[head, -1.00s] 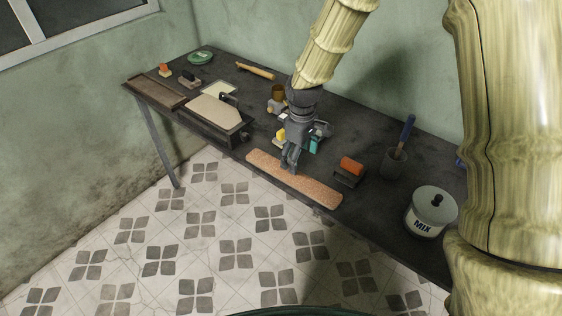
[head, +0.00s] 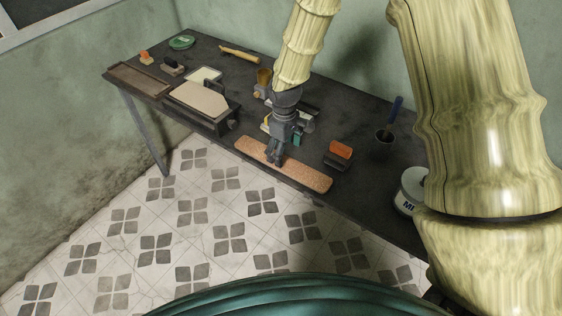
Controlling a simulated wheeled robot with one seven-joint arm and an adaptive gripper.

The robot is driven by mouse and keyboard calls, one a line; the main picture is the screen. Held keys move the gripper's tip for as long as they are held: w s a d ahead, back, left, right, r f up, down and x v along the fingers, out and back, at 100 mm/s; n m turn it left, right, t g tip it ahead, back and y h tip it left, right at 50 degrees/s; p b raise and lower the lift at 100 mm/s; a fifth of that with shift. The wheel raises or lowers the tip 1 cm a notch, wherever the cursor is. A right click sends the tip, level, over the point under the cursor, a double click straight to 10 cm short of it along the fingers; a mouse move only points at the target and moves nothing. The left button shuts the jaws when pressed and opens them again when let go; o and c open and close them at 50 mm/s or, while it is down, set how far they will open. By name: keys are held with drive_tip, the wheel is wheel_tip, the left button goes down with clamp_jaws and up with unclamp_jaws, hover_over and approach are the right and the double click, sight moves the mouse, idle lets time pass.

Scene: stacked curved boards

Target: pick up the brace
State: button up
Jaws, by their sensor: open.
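My gripper (head: 274,160) points down over the left-middle part of a long brown speckled board (head: 305,176) at the table's front edge. Its fingers are small in the head view; they look open, with nothing seen between them. I cannot tell whether they touch the board. Directly behind my gripper is a cluster of small things, including a grey metal-looking piece (head: 305,123) and a teal piece (head: 297,139), partly hidden by my wrist. No thing can be clearly made out as the brace; it may be among these partly hidden pieces.
The dark table (head: 345,195) runs along the wall. An orange block (head: 341,148) in a dark holder, a dark cup (head: 382,146) and a white pot (head: 409,190) stand right. A boxy pale-topped form (head: 200,102) and a wooden stick (head: 239,54) are left.

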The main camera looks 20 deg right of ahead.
drive_tip(key=shift+a+f+p, duration=0.2)
drive_tip(key=shift+f+p, duration=0.75)
drive_tip(key=shift+f, duration=1.35)
drive_tip(key=c, duration=1.2)
